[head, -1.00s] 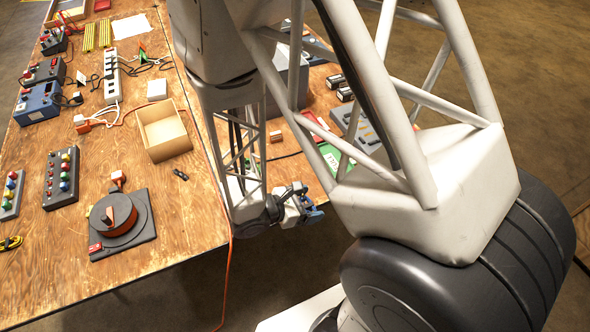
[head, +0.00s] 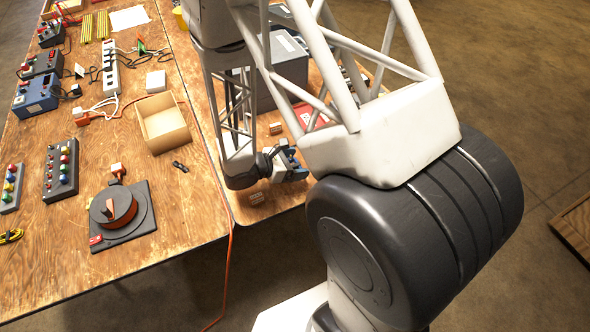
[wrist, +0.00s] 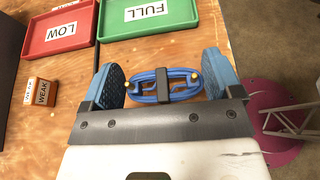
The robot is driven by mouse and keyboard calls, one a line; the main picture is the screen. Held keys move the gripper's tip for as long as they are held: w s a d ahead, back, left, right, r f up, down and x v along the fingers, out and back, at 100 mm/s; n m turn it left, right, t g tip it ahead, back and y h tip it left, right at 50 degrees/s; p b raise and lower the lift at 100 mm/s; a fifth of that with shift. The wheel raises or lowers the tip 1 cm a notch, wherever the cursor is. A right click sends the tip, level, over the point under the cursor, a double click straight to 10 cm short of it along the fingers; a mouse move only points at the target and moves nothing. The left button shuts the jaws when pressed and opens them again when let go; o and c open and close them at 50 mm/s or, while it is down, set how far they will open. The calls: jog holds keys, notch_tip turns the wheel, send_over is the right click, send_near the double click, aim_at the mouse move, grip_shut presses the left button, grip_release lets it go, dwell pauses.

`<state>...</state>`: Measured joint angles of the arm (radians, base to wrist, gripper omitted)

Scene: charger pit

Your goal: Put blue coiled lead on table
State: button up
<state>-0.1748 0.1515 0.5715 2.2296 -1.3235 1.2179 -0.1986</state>
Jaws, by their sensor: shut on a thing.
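The blue coiled lead (wrist: 150,84) is a flat bundle of blue loops with a dark band round its middle and yellowish tips. In the wrist view it sits between the two blue pads of my gripper (wrist: 165,82), which is shut on it. The wooden table (wrist: 135,60) lies beyond and below the lead. In the head view my gripper (head: 290,163) is over the right-hand table (head: 232,203) near its front edge; the lead is too small to make out there. I cannot tell how high the lead is above the wood.
A red tray marked LOW (wrist: 60,32) and a green tray marked FULL (wrist: 148,14) lie ahead of the gripper. A small block marked WEAK (wrist: 44,92) is at left. The left table (head: 190,215) holds an open wooden box (head: 163,123) and a cable reel (head: 115,208).

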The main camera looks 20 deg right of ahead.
jog(key=shift+f, duration=1.75)
jog(key=shift+f, duration=0.15)
jog(key=o, duration=0.8)
jog(key=shift+c, duration=0.2)
jog(key=shift+r, duration=0.2)
jog(key=shift+v, duration=6.05)
